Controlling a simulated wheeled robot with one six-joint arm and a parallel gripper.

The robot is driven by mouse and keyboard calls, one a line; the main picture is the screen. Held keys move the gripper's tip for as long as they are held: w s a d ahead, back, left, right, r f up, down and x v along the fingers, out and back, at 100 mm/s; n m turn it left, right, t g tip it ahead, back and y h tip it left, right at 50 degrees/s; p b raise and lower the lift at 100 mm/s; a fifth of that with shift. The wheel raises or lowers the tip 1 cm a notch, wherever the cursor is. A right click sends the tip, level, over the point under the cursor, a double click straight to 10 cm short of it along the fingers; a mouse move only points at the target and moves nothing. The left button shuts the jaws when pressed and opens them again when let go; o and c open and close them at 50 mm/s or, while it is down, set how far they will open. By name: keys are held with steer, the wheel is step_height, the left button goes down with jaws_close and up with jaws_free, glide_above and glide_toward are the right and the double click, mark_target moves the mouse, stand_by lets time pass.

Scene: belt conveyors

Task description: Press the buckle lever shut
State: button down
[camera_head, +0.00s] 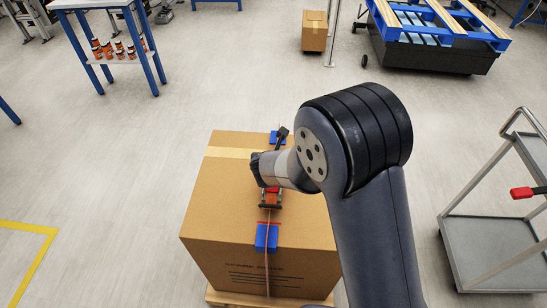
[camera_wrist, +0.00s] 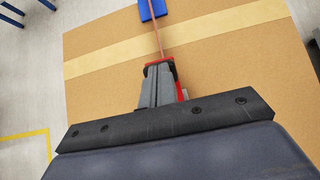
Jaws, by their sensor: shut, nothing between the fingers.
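The buckle (camera_head: 271,198) sits on top of a large cardboard box (camera_head: 215,205), on a thin strap (camera_head: 268,218) that runs over the box. Its red part shows just below my gripper (camera_head: 270,182) in the head view. In the wrist view my gripper (camera_wrist: 159,70) is shut and empty, with its fingers over the buckle. Red parts of the buckle (camera_wrist: 181,93) show beside and beyond the fingers. The fingers hide most of the buckle, so I cannot tell the lever's angle or whether they touch it.
Blue edge protectors (camera_head: 266,237) lie under the strap at the box's edges. The box stands on a wooden pallet (camera_head: 222,299). A grey cart (camera_head: 490,245) is at right. A table with small cans (camera_head: 108,52) is at upper left. Floor left of the box is clear.

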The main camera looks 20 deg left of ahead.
steer(key=x, duration=0.1)
steer(key=b+x, duration=0.1)
steer(key=x, duration=0.1)
steer(key=shift+w+a, duration=0.1)
steer(key=shift+w, duration=0.3)
steer(key=shift+b+x, duration=0.8)
steer(key=shift+x, duration=0.65)
steer(key=shift+f, duration=0.1)
step_height(320, 180, up, 14)
steer(key=s+p, duration=0.1)
steer(key=p, duration=0.5)
steer(key=f+b, duration=0.2)
steer(key=f, duration=0.2)
steer(key=f+b, duration=0.2)
steer(key=f, duration=0.3)
steer(key=w+f+b, duration=0.1)
steer(key=f+b, duration=0.1)
steer(key=f, duration=0.3)
